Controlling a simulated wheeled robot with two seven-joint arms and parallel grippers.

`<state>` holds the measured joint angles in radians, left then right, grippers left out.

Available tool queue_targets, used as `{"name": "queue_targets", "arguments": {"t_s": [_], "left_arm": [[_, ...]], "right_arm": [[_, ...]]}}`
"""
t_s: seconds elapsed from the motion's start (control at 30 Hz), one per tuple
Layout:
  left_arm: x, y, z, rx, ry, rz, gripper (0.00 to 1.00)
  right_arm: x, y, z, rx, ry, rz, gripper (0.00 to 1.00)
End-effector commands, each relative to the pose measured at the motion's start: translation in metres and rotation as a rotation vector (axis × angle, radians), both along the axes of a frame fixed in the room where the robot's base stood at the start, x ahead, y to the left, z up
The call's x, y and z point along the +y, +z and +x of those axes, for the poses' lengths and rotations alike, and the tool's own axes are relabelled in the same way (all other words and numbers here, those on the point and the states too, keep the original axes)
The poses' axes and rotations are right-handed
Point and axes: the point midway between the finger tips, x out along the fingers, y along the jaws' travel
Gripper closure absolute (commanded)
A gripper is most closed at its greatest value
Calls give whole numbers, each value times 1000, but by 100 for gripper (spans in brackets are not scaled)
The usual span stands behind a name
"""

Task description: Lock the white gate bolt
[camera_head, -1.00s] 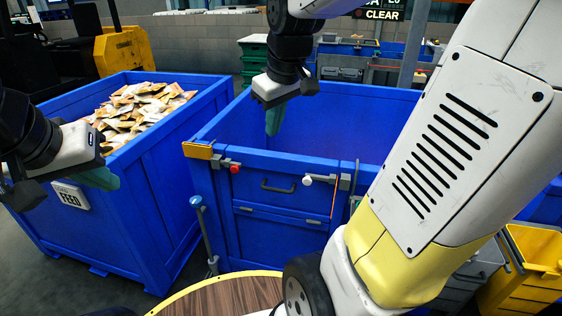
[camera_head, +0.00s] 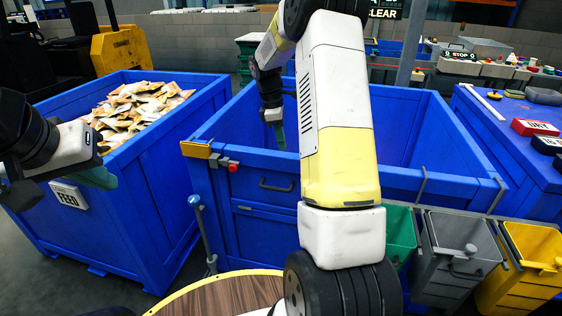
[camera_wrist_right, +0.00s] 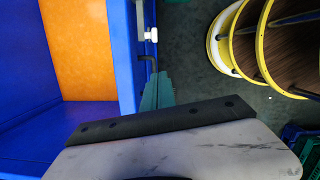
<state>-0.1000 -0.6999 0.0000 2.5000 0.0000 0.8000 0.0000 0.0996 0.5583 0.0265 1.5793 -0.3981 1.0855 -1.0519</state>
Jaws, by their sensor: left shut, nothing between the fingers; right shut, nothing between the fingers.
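The white gate bolt (camera_wrist_right: 151,35) shows in the right wrist view as a pale knob on the outer side of the blue bin's wall. In the head view my right arm hides it. My right gripper (camera_head: 278,132), shut and empty, points its teal fingers down over the blue bin near its front wall. In the right wrist view its fingers (camera_wrist_right: 157,93) are beside the wall and appear close to a dark bent handle (camera_wrist_right: 150,64), short of the bolt; contact cannot be told. My left gripper (camera_head: 98,178) is shut and empty beside the feed bin.
A red knob bolt (camera_head: 232,167) sits on the blue bin's front wall (camera_head: 262,222), left of my right arm. The feed bin (camera_head: 150,190) holds many packets. Green (camera_head: 398,232), grey (camera_head: 455,262) and yellow (camera_head: 530,268) bins stand at right. A round wooden top (camera_head: 225,297) is in front.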

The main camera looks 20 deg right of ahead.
Motion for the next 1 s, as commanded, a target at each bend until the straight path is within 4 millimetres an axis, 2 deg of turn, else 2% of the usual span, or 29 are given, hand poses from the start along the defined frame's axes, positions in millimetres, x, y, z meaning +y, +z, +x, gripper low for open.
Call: {"name": "queue_targets", "arguments": {"t_s": [0.33,0.47,0.57,0.9,1.0], "left_arm": [[0,0,0,0,0,0,100],[0,0,0,0,0,0,100],[0,0,0,0,0,0,100],[0,0,0,0,0,0,100],[0,0,0,0,0,0,100]], "right_arm": [[0,-2,0,1,1,0,100],[-2,-11,-1,4,0,-1,100],[-5,-26,-3,4,0,-1,100],[-17,-98,-8,5,0,0,100],[-30,-106,-13,2,-3,-1,100]]}}
